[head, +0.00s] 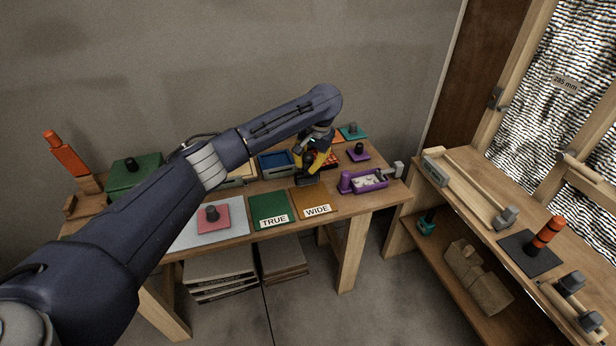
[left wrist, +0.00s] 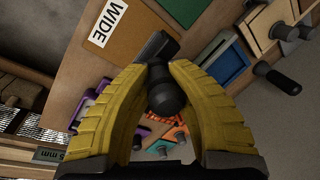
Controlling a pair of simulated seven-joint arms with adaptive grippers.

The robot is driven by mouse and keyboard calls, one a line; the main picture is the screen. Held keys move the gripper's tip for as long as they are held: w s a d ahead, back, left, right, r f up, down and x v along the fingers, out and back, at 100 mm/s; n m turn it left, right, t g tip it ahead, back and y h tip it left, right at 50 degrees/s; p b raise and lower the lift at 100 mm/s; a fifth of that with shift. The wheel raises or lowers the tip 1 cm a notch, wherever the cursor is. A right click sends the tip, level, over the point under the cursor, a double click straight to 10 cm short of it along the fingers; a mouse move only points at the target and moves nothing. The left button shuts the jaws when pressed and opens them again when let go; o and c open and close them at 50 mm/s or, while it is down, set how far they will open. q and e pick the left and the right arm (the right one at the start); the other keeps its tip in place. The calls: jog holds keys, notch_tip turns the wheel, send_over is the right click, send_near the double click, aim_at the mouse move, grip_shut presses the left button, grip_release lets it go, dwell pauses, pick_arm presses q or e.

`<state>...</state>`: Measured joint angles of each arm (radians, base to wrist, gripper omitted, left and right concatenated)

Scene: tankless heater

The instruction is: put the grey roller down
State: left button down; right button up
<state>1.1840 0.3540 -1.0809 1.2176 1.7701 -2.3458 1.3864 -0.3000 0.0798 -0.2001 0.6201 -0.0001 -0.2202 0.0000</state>
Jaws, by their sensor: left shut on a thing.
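My left gripper (head: 312,172) reaches over the back of the bench, its yellow fingers pointing down. In the left wrist view the fingers (left wrist: 166,75) are shut on the dark knob of the grey roller (left wrist: 168,97). The roller's dark block-like end (left wrist: 155,46) shows beyond the fingertips. In the head view the roller (head: 306,181) is a small dark shape at the back edge of the brown WIDE mat (head: 313,199). Whether it touches the mat or bench cannot be told. My right gripper is in neither view.
The green TRUE mat (head: 268,207) lies left of the WIDE mat. A purple tray (head: 368,182) stands to the right and a blue tray (head: 275,163) behind. A pink knobbed plate (head: 213,219) lies further left. A second bench (head: 477,187) stands at right.

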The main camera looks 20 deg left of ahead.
aim_at(308, 176)
pick_arm(q)
jog(key=shift+d+x, duration=0.2)
jog(key=shift+x, duration=0.65)
jog(key=shift+d+x, duration=0.2)
jog(key=shift+x, duration=0.65)
jog(key=shift+d+x, duration=0.2)
jog(key=shift+x, duration=0.7)
jog(key=shift+s+f, duration=0.15)
jog(key=c, duration=1.3)
grip_release()
